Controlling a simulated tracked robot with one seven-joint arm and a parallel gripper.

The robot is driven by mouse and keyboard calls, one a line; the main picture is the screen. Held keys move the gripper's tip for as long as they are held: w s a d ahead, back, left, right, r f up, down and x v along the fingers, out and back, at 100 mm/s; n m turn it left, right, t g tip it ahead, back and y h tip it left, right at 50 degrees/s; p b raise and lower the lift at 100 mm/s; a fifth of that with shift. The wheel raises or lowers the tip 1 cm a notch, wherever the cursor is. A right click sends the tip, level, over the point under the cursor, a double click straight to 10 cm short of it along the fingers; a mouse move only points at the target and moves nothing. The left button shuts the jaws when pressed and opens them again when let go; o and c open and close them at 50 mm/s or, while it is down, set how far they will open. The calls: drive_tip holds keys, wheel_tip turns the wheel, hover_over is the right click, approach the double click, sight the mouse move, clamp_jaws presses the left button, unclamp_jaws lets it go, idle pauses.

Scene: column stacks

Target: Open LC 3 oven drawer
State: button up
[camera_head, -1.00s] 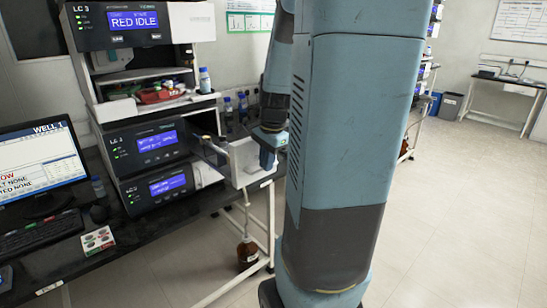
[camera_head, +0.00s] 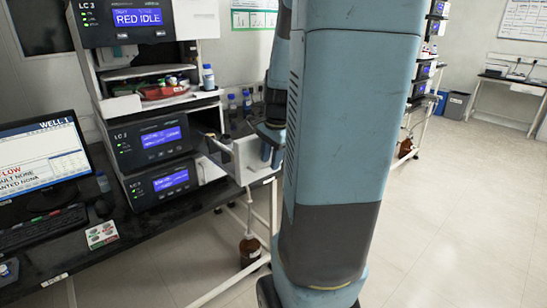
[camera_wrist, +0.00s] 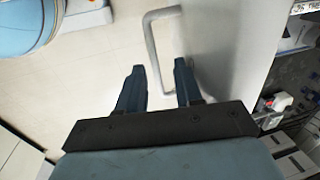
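The LC 3 stack (camera_head: 150,140) stands at the left in the head view, with lit blue displays. A white panel (camera_head: 250,158), likely the oven drawer front, stands out from the stack's right side. The same panel (camera_wrist: 228,45) shows in the wrist view with a U-shaped metal handle (camera_wrist: 151,45). My gripper (camera_wrist: 160,75) is open. The near end of the handle bar lies between its fingertips in the picture, and I cannot tell whether they touch. In the head view my gripper (camera_head: 271,145) is at the panel, partly hidden by my arm.
A monitor (camera_head: 42,155) and keyboard (camera_head: 40,228) are on the dark bench at left. A brown bottle (camera_head: 250,250) hangs or stands below the panel. Small bottles (camera_wrist: 278,102) are right of the panel in the wrist view. The floor at right is clear.

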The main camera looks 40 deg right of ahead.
wheel_tip(320, 180, up, 13)
drive_tip(key=s, duration=0.2)
drive_tip(key=shift+s+r, duration=0.15)
drive_tip(key=shift+s, duration=0.05)
drive_tip(key=shift+d, duration=0.1)
idle(0.4)
drive_tip(key=s+a+f+n+t, duration=0.1)
drive_tip(key=s+a+n, duration=0.4)
drive_tip(key=a+n, duration=0.3)
drive_tip(key=s+a+n+t, duration=0.2)
drive_tip(key=s+a+n, duration=0.2)
drive_tip(key=a+n, duration=0.5)
drive_tip(key=a, duration=0.3)
drive_tip(key=shift+s+f, duration=0.35)
idle(0.9)
